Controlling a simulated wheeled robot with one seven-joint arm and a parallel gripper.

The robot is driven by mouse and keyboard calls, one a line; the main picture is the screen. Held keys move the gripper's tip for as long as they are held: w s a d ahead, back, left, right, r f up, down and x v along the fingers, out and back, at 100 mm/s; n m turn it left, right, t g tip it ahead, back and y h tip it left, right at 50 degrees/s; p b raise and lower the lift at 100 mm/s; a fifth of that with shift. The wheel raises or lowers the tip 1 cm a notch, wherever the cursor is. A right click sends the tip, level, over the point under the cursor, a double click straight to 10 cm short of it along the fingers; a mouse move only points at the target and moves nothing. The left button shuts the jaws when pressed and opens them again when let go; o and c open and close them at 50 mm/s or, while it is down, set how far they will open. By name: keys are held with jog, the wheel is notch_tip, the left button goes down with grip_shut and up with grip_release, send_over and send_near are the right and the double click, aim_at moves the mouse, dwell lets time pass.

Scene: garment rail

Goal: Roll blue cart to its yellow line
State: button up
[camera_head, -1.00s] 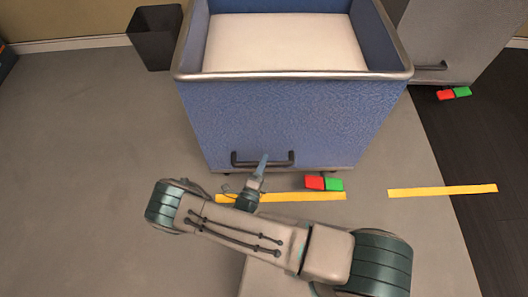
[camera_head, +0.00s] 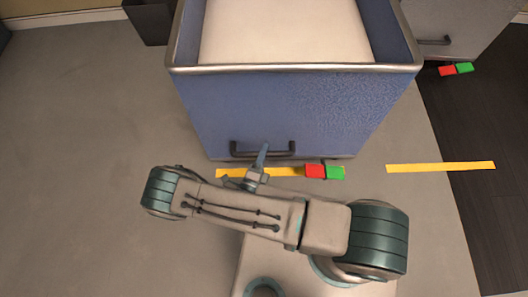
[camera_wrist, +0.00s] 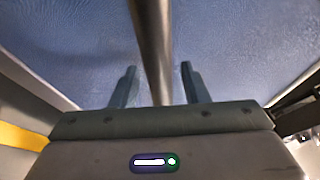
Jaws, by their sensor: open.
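The blue cart (camera_head: 290,110) stands in front of me, with a pale inside and a metal rim. Its dark handle (camera_head: 282,151) is low on the near face. A red and green pedal (camera_head: 325,171) at its bottom edge overlaps the yellow line (camera_head: 283,172) in the picture. The line lies just on my side of the cart's lower edge, partly hidden by my gripper. My gripper (camera_head: 265,150) is at the handle. In the wrist view the open fingers (camera_wrist: 158,85) stand either side of a bar, the handle; contact is unclear.
A grey cart (camera_head: 460,30) with its own pedal (camera_head: 456,69) stands at the upper right. A second yellow line (camera_head: 440,167) lies to the right, partly on dark floor. A dark bin (camera_head: 150,22) is at the upper left. The grey floor at left is clear.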

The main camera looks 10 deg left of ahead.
jog(key=p+v, duration=0.1)
jog(key=v, duration=1.2)
jog(key=shift+s+p, duration=0.35)
jog(key=shift+p, duration=0.05)
jog(key=shift+a+f, duration=0.1)
